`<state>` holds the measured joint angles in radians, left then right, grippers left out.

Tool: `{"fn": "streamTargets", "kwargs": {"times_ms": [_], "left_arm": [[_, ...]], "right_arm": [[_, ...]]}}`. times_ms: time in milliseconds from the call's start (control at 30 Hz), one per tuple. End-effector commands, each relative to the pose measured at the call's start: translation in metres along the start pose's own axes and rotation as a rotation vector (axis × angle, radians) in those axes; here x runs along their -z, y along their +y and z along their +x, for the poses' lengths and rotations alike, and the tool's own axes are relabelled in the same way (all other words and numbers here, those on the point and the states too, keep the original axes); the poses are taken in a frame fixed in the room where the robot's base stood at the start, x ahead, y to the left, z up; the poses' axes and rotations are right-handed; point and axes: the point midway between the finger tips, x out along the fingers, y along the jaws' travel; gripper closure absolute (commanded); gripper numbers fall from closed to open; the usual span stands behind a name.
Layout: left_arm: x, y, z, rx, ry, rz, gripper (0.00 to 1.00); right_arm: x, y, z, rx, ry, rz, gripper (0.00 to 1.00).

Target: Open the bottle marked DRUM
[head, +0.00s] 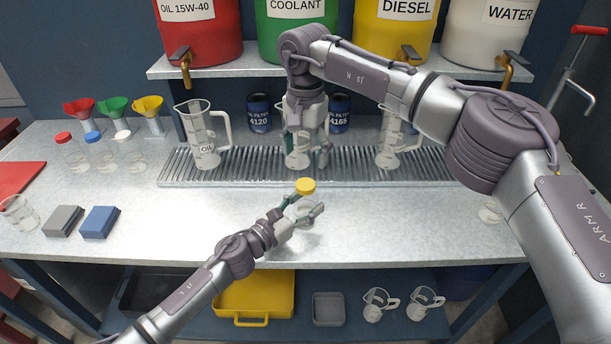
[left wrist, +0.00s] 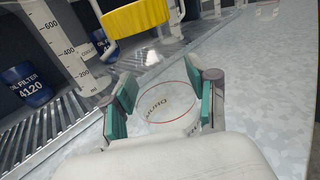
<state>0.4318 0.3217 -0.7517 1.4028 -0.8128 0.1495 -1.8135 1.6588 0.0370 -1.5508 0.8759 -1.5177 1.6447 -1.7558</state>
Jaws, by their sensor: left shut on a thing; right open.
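The clear bottle marked DRUM (head: 304,213) stands near the middle of the bench with a yellow cap (head: 306,185) at its top. My left gripper (head: 304,205) is shut on the bottle's body from the front. In the left wrist view the bottle (left wrist: 165,108) sits between the teal finger pads, its lettering partly readable, and the yellow cap (left wrist: 140,17) shows above it. I cannot tell how tightly the cap sits. My right gripper (head: 308,160) is open, pointing down behind the bottle, in front of the middle measuring jug (head: 297,160).
A ribbed drip tray (head: 250,172) with jugs, including the OIL jug (head: 204,140), runs along the back. Bottles with red, blue and white caps (head: 122,134) stand left, near grey and blue blocks (head: 100,221). The bench in front of the tray is mostly clear.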

Motion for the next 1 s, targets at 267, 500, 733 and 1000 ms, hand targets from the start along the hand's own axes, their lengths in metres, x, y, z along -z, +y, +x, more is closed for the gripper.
{"fn": "streamTargets", "kwargs": {"times_ms": [267,500,733,1000], "left_arm": [[0.0001,0.0,-0.0001,0.0,0.0,0.0,1.0],[0.0002,0.0001,-0.0001,0.0,0.0,0.0,1.0],[0.0001,0.0001,-0.0001,0.0,0.0,0.0,1.0],[0.0001,0.0001,-0.0001,0.0,0.0,0.0,1.0]], "right_arm": [[-0.0003,-0.0003,0.0004,0.0,0.0,0.605,0.26],[-0.0007,-0.0005,0.0001,0.0,-0.001,1.182,0.26],[-0.0006,-0.0003,0.0003,0.0,0.001,1.736,0.26],[-0.0007,-0.0003,0.0005,0.0,0.001,2.387,0.26]]}}
